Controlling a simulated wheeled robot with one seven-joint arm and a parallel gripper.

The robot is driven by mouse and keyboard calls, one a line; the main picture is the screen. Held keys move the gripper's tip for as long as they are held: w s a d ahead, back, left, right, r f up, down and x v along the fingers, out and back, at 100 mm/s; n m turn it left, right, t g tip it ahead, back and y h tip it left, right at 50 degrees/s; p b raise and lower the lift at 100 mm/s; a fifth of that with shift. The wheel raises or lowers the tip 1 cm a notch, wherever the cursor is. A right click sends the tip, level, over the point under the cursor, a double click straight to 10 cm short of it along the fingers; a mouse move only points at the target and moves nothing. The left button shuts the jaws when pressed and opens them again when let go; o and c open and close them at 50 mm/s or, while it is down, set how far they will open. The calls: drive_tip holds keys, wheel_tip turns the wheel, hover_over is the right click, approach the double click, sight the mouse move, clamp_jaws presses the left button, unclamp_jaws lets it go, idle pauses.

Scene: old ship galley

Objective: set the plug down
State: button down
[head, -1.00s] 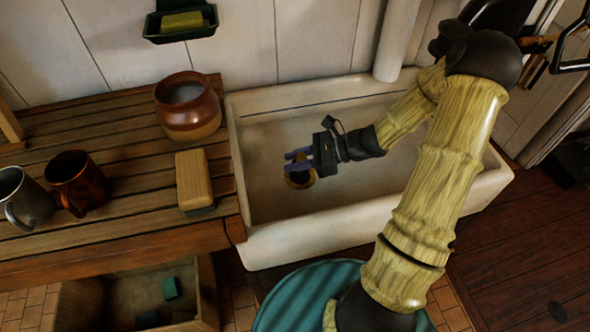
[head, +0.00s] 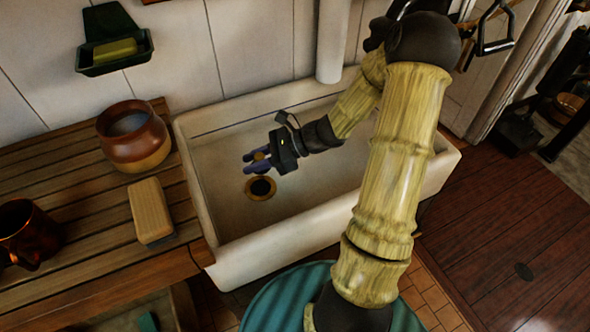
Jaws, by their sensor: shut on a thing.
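My gripper (head: 254,162) is inside the white sink (head: 330,180), its fingers pointing left. The drain hole (head: 261,188), dark with a brass ring, is open and lies just below the gripper in the picture. The plug appears to be held above the sink floor, apart from the drain; the exact height is hard to tell.
A wooden slatted counter (head: 70,215) adjoins the sink on the left. It bears a brown pot (head: 133,140), a wooden-backed brush (head: 151,211) and a copper mug (head: 28,235). A green soap dish (head: 115,55) hangs on the wall. The sink's right part looks empty.

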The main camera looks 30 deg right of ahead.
drive_tip(key=d+r+m+t+h+p, duration=0.1)
drive_tip(key=d+r+m+t+h, duration=0.2)
drive_tip(key=d, duration=0.7)
drive_tip(key=w+d+r+m+t+h+p, duration=0.1)
drive_tip(key=d+r+m+t+h, duration=0.2)
drive_tip(key=d, duration=0.7)
drive_tip(key=d+r+m+t+h+p, duration=0.1)
drive_tip(key=d+r+m+t+h, duration=0.2)
drive_tip(key=d+r+m, duration=0.3)
drive_tip(key=d+r+h, duration=0.1)
drive_tip(key=d+r, duration=0.2)
drive_tip(key=d, duration=0.1)
drive_tip(key=shift+w, duration=0.2)
drive_tip(key=shift+a, duration=0.1)
